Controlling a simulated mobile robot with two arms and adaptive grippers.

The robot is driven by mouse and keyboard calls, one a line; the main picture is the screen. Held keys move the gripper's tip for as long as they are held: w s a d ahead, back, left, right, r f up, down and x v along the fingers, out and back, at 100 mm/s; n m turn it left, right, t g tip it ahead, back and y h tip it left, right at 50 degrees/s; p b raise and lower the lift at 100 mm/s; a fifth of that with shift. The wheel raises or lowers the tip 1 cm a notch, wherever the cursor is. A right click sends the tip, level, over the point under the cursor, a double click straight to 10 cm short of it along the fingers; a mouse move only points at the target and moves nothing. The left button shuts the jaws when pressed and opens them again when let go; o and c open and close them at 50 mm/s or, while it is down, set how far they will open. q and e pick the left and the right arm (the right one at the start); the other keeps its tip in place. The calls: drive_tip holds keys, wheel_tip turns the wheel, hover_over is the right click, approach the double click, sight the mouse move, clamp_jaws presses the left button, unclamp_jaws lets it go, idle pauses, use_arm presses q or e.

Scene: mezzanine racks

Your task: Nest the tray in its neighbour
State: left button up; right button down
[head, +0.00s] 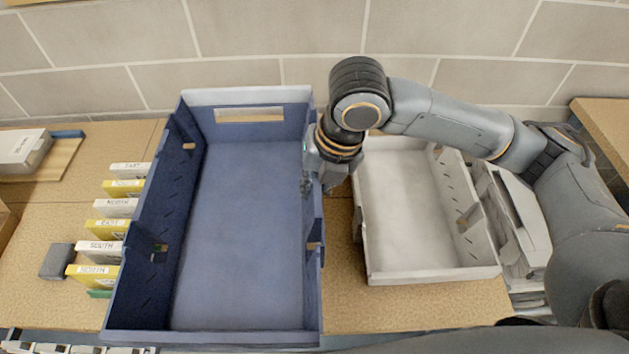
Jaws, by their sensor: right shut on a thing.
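A large blue tray (245,230) is left of centre, open side up, with slots in its walls. It looks empty. A smaller white-grey tray (425,277) stands to its right on the tan board, also looking empty, with a gap between the two. My right gripper (312,185) is shut on the right wall of the blue tray, near the middle of that side. The wrist hides part of this wall and the fingertips show poorly. I cannot tell whether the blue tray rests on the board or is raised. My left gripper is not in view.
Several white and yellow labelled cards (120,207) stand in a row close against the blue tray's left side. A dark grey block (57,262) lies beside them. A white box (22,150) is at the far left. A block wall (250,45) closes off the back.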

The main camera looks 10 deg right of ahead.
idle(0.4)
drive_tip(key=w+d+p, duration=0.2)
drive_tip(key=d+p, duration=0.1)
drive_tip(key=d, duration=1)
drive_tip(key=shift+r, duration=0.1)
drive_tip(key=w+d+p, duration=0.2)
drive_tip(key=d+p, duration=0.1)
drive_tip(key=d, duration=0.9)
drive_tip(key=shift+d+p, duration=0.35)
drive_tip(key=shift+d, duration=0.05)
idle(0.3)
drive_tip(key=w+d+p, duration=0.2)
drive_tip(key=d, duration=1.1)
idle(0.4)
